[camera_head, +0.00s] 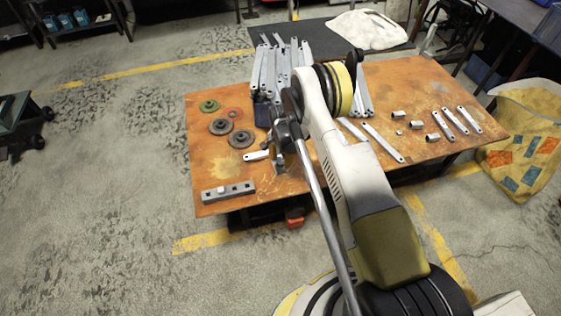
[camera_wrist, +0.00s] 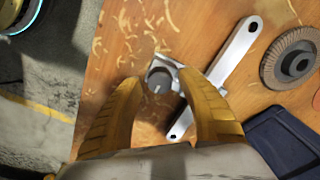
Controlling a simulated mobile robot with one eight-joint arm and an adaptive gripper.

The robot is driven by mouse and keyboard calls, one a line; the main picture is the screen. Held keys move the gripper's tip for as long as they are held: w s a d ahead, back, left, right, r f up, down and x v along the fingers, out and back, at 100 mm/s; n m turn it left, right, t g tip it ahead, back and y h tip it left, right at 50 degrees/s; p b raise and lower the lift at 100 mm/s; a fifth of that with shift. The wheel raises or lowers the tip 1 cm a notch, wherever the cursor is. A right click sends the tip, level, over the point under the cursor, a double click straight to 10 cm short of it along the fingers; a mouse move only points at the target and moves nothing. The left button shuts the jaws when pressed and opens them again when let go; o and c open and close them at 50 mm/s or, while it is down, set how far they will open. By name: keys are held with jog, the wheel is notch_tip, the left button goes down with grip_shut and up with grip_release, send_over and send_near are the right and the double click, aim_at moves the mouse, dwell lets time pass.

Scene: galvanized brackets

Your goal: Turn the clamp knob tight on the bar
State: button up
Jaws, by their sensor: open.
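The clamp knob (camera_wrist: 159,82) is a round grey metal piece, seen from above in the wrist view. It sits on a pale angular clamp body over the orange-brown table. The bar (camera_wrist: 238,48) is a flat silver strip with a hole at each end. It runs diagonally just right of the knob, partly hidden by my right finger. In the head view, a short end of the bar (camera_head: 256,155) shows left of my arm. My gripper (camera_wrist: 161,79) is open, its two yellow fingers on either side of the knob. I cannot tell whether they touch it.
Grinding discs (camera_wrist: 289,59) lie right of the bar, with a dark blue box (camera_wrist: 282,145) below them. In the head view, a grey slotted block (camera_head: 228,191) lies at the table's front left. Several silver brackets (camera_head: 383,142) and short cylinders lie on the right.

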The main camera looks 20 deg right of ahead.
jog(key=n, duration=0.4)
jog(key=shift+n, duration=0.3)
jog(key=n, duration=1.3)
grip_shut()
